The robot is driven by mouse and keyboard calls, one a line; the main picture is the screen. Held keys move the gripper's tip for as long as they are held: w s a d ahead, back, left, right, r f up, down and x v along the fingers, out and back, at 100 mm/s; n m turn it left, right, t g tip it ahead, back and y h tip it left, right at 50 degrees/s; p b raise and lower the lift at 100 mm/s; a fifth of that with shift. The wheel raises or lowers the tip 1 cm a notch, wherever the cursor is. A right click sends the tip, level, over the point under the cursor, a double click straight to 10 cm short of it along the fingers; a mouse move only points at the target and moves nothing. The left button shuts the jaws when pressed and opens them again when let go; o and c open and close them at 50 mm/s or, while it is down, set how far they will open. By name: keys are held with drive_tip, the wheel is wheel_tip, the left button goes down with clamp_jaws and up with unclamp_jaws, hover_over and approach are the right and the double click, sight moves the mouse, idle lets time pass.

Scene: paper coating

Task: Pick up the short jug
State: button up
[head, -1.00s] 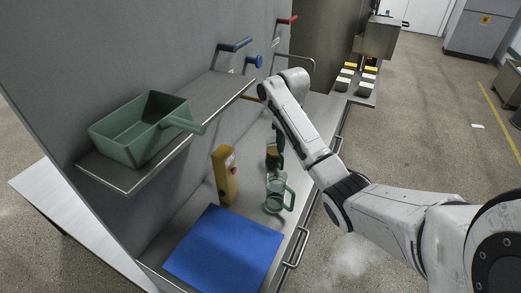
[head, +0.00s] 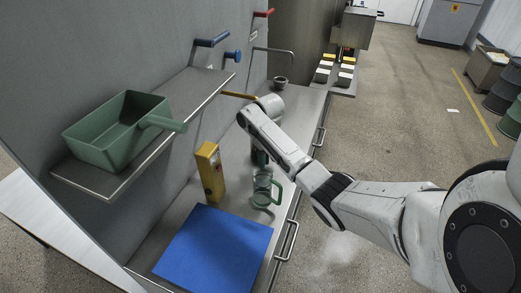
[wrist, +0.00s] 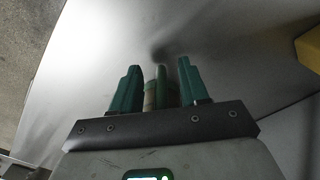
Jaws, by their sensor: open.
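In the wrist view my gripper (wrist: 160,66) is open, with a green finger on each side. Between the fingers is a jug with an upright green handle (wrist: 161,84) and a dull, brownish body; I cannot tell whether the fingers touch it. In the head view this jug seems to be the one behind my wrist, mostly hidden by my arm. A clear jug (head: 262,187) with a green handle stands upright on the counter nearer the camera. I cannot tell from these views which jug is shorter.
A yellow box-like device (head: 209,172) stands left of the jugs. A blue sheet (head: 213,248) lies on the counter in front. A shelf (head: 112,188) with a green scoop (head: 112,135) juts out at left. A small bowl (head: 281,84) stands farther back.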

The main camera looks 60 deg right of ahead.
drive_tip(key=shift+f, duration=0.2)
clamp_jaws()
idle(0.3)
